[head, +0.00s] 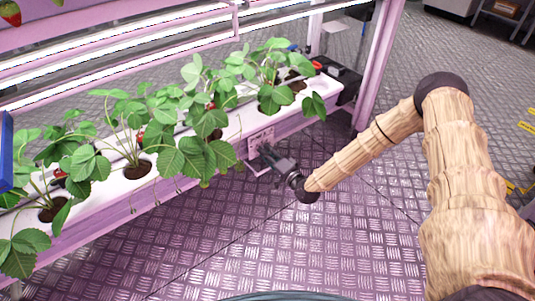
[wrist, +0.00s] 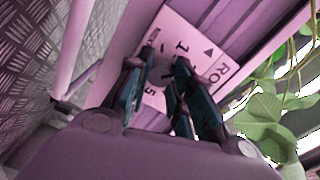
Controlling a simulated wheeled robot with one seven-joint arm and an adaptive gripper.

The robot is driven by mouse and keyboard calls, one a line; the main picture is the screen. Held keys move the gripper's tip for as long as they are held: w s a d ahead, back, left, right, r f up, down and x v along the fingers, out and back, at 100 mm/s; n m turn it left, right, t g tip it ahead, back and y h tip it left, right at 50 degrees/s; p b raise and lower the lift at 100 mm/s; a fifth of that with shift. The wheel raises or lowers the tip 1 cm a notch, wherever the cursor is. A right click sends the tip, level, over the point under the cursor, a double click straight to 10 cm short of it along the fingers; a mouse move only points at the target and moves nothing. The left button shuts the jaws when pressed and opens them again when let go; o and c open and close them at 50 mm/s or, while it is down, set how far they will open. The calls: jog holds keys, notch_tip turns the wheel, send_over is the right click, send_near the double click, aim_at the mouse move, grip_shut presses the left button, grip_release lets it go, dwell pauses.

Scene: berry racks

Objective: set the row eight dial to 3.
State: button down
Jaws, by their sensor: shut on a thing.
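The dial's white plate (head: 262,134) is on the front face of the white planter trough, near its right part. In the wrist view the plate (wrist: 205,35) appears tilted, with "RO", a small black triangle and the numerals 1 and 5 readable. The row number is cut off or hidden. My gripper (head: 266,152) reaches the plate from the front right. In the wrist view my gripper (wrist: 157,80) has its two fingers on either side of the round grey dial (wrist: 161,66), shut on it. The fingers hide much of the dial, and I cannot read its setting.
Strawberry plants (head: 185,150) stand in the white trough (head: 107,202), their leaves hanging over its front edge near the plate. A pink rack post (head: 378,65) stands to the right. The metal tread floor (head: 250,240) before the rack is clear.

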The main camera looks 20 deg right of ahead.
jog(key=shift+d+m+b, duration=0.1)
jog(key=shift+m+b, duration=0.8)
jog(key=shift+m, duration=3.7)
jog(key=c, duration=1.3)
grip_release()
jog(key=shift+o, duration=0.5)
jog(key=v, duration=1.2)
